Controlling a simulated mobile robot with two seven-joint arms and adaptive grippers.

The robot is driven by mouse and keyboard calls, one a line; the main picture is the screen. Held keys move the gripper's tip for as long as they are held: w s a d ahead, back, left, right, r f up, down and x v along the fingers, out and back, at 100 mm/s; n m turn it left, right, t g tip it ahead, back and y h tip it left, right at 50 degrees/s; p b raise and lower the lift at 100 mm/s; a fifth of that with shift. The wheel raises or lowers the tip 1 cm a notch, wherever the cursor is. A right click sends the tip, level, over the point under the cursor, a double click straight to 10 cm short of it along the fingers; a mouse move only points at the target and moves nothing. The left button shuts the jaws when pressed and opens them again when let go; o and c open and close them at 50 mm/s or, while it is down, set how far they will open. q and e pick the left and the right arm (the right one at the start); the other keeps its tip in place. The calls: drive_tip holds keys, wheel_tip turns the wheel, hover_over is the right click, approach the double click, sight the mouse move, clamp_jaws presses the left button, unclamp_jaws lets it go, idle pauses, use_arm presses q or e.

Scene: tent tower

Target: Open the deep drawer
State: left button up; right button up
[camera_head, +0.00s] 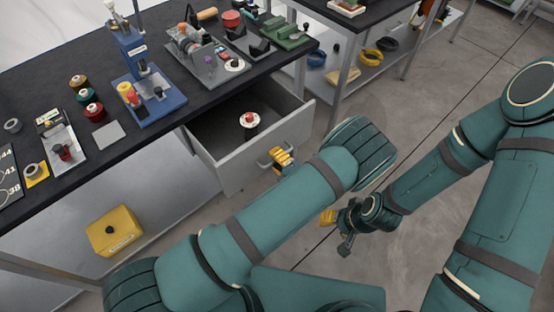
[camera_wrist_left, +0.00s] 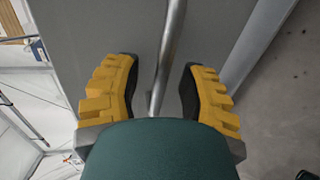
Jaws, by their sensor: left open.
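The deep drawer (camera_head: 232,170) under the dark-topped bench stands pulled out, its grey front tilted in view and its inside showing. A metal bar handle (camera_head: 267,159) is on that front. My left gripper (camera_head: 283,158) is at the handle, partly hidden by its own arm. In the left wrist view the handle bar (camera_wrist_left: 170,50) runs between the two yellow fingers of the open gripper (camera_wrist_left: 160,85), with gaps on both sides. My right gripper (camera_head: 335,226) hangs over the floor to the right of the drawer; its finger opening is unclear.
A red-topped item with a white disc (camera_head: 250,120) stands inside the drawer. The bench top (camera_head: 200,110) carries a blue press (camera_head: 150,90), spools and several fixtures. A yellow box (camera_head: 115,231) sits on the lower shelf. Another bench stands behind; grey floor lies open at right.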

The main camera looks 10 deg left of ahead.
sight(268, 135)
use_arm(q)
drive_tip(key=shift+d+r, duration=0.1)
drive_tip(key=shift+r, duration=0.1)
wheel_tip(268, 135, up, 10)
drive_tip(key=shift+f, duration=0.2)
idle(0.3)
